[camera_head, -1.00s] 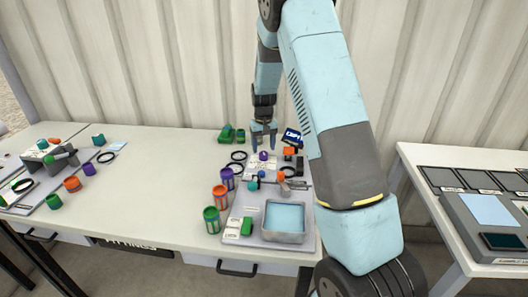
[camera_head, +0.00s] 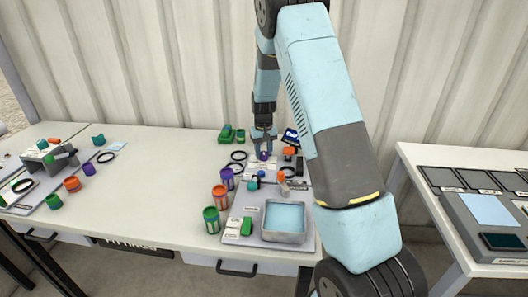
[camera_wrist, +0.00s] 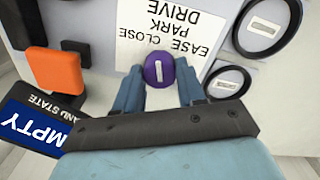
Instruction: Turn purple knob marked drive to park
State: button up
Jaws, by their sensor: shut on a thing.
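The purple knob (camera_wrist: 158,70) has a white bar on its face, pointing nearly up and down in the wrist view. It sits at the edge of a white label (camera_wrist: 170,32) reading DRIVE, PARK and EASE CLOSE, seen upside down. My gripper (camera_wrist: 157,80) has one finger on each side of the knob and is shut on it. In the head view my gripper (camera_head: 264,139) points down over the knob (camera_head: 263,156) at the back of the panel. Which word the bar points to cannot be told.
An orange block (camera_wrist: 57,70) and a dark sign reading EMPTY (camera_wrist: 35,128) lie left of the gripper in the wrist view. Black rings (camera_wrist: 262,27) are at the right. In the head view, purple, orange and green cups (camera_head: 220,197) and a tray (camera_head: 284,222) stand nearer.

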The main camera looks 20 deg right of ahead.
aim_at(263, 153)
jog(key=c, duration=0.3)
jog(key=shift+m, duration=1.9)
jog(key=shift+c, duration=0.2)
jog(key=o, duration=1.1)
jog(key=shift+c, duration=0.2)
notch_tip(263, 153, up, 14)
jog(key=shift+f, duration=0.15)
